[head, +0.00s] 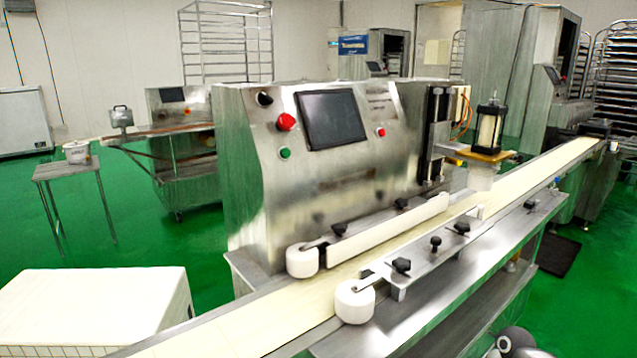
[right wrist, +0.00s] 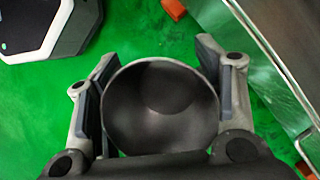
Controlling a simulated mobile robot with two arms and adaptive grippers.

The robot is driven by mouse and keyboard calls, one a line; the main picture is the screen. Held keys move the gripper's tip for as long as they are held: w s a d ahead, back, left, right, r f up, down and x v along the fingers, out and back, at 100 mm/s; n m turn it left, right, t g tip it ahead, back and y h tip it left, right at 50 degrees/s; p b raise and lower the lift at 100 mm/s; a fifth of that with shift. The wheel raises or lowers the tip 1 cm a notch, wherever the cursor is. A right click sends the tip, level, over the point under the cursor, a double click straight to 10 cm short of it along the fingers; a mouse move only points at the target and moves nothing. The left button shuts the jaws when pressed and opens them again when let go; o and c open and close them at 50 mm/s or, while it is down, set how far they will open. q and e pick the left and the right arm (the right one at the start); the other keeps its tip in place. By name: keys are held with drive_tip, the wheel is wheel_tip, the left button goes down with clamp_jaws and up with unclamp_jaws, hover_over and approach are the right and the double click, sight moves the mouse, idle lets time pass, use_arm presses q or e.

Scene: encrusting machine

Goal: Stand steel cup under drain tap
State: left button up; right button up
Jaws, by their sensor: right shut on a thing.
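The steel cup (right wrist: 160,125) shows in the right wrist view from above, its round open mouth facing the camera and its inside dark and empty. My right gripper (right wrist: 160,82) is shut on it, with one finger on each side of the cup wall. Green floor shows around and below the cup. I cannot clearly make out the drain tap in either view. My left gripper is in neither view.
In the right wrist view a metal panel (right wrist: 270,60) stands close on the right, with an orange block (right wrist: 173,8) near the top. In the head view the steel encrusting machine (head: 330,200) and its long conveyor (head: 250,325) fill the middle. Green floor (head: 600,290) is open at right.

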drive_tip(key=s+a+r+n+g+h+p, duration=0.1)
drive_tip(key=s+a+r+n+p, duration=0.15)
drive_tip(key=r, duration=0.45)
drive_tip(key=s+a+r+n+g+p, duration=0.1)
drive_tip(key=a+r+n+p, duration=0.25)
drive_tip(key=r, duration=0.35)
drive_tip(key=s+a+r+n+g+h+p, duration=0.1)
drive_tip(key=a+r+n+p, duration=0.2)
drive_tip(key=r, duration=0.4)
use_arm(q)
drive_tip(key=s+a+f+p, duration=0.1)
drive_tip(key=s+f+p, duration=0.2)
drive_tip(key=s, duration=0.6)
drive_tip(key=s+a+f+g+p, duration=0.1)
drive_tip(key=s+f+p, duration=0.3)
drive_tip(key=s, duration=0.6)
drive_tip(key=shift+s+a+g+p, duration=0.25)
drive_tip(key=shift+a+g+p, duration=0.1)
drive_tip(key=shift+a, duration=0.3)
use_arm(e)
drive_tip(key=s+r+n+h, duration=0.1)
drive_tip(key=s+r+n, duration=0.3)
drive_tip(key=r, duration=0.4)
drive_tip(key=s+a+r+n+h, duration=0.1)
drive_tip(key=s+r+n+h, duration=0.1)
drive_tip(key=s+r+n, duration=0.2)
drive_tip(key=shift+s+a+r+g, duration=0.15)
drive_tip(key=shift+s+r+g, duration=0.15)
drive_tip(key=shift+s+r, duration=1.4)
drive_tip(key=shift+w+r, duration=0.15)
